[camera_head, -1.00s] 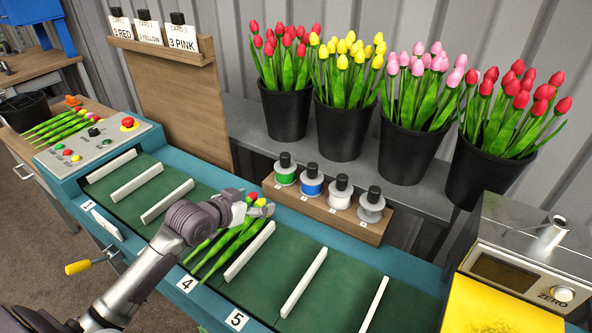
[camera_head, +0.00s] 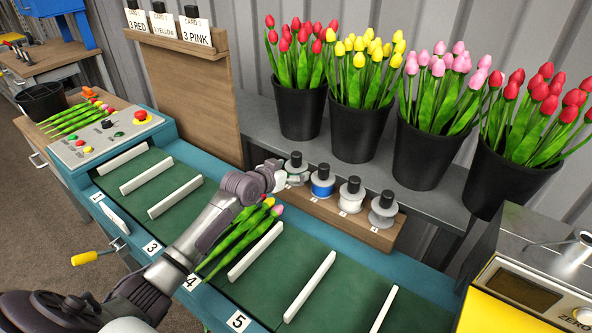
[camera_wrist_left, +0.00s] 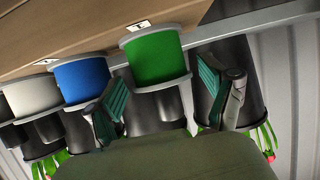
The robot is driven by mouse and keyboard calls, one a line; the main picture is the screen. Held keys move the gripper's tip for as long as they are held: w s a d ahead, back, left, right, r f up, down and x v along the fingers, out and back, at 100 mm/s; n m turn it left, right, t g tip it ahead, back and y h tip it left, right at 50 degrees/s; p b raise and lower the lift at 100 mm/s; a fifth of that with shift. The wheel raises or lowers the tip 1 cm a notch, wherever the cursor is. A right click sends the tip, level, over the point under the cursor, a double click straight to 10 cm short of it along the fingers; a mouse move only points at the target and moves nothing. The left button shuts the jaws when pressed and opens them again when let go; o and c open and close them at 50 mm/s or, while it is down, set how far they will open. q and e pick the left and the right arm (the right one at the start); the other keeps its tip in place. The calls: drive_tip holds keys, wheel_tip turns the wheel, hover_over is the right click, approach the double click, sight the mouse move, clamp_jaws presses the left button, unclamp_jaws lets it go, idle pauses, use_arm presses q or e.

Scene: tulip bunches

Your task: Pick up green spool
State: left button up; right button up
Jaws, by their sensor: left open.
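The green spool (camera_head: 297,180) stands at the left end of the wooden spool rack (camera_head: 342,217), partly hidden behind my left gripper (camera_head: 274,180) in the head view. In the left wrist view the green spool (camera_wrist_left: 157,58) shows its green winding and pale flanges, with a black knob below it in the picture. My left gripper (camera_wrist_left: 166,97) is open there, with one finger on each side of the spool and a gap visible. I cannot tell whether a finger touches it. My right gripper is not in view.
The blue spool (camera_head: 323,181) stands close beside the green one, then a white spool (camera_head: 350,195) and a grey spool (camera_head: 382,211). Black buckets of tulips (camera_head: 362,130) stand behind. A tulip bunch (camera_head: 240,238) lies on the green conveyor (camera_head: 280,270) under my left arm.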

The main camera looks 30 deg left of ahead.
use_arm(q)
drive_tip(key=x, duration=0.2)
drive_tip(key=shift+w+d+f, duration=0.1)
drive_tip(key=shift+w+f, duration=0.05)
drive_tip(key=shift+w, duration=0.2)
drive_tip(key=shift+s, duration=0.1)
drive_tip(key=c, duration=1.1)
